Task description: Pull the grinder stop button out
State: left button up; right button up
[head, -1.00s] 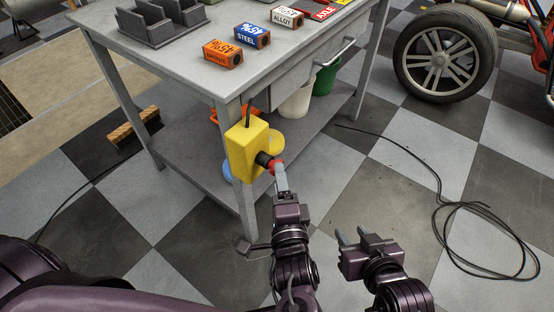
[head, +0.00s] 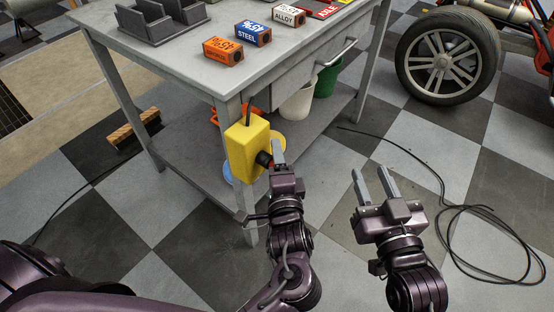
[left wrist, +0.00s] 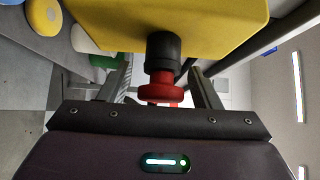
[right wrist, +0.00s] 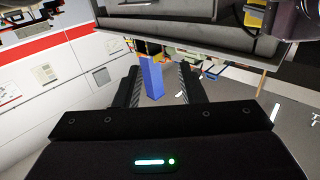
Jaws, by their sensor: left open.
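The stop button is a red mushroom knob on a black collar, on a yellow box fixed to the front leg of the grey workbench. In the head view the yellow box (head: 246,146) shows plainly, and the knob is mostly hidden behind my left gripper (head: 282,158). In the left wrist view the red stop button (left wrist: 160,91) and its black collar (left wrist: 162,55) sit between the two fingers of my left gripper (left wrist: 163,88). The fingers stand apart on either side of the knob. My right gripper (head: 373,186) is open and empty over the floor to the right.
The workbench top (head: 190,62) holds several labelled boxes, including an orange box (head: 223,51) and a blue box (head: 253,34). A white bucket (head: 297,100) and a green bucket (head: 327,80) stand under it. A black cable (head: 440,222) lies on the floor at right.

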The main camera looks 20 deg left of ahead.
pick_arm(q)
grip_shut()
jog(key=p, duration=0.1)
jog(key=d+p, duration=0.1)
jog(key=p, duration=0.1)
jog(key=shift+s, duration=0.25)
jog(key=shift+d+f, duration=0.1)
pick_arm(e)
jog(key=s+d+f+g+h, duration=0.1)
jog(key=s+f+g+h, duration=0.1)
jog(key=s+f+g, duration=0.3)
jog(key=s+d+f+g+h, duration=0.2)
jog(key=s+f+g, duration=0.4)
jog(key=f, duration=0.8)
jog(key=shift+s, duration=0.45)
jog(key=shift+r, duration=0.1)
pick_arm(q)
jog(key=shift+c, duration=1.9)
grip_release()
jog(key=o, duration=0.4)
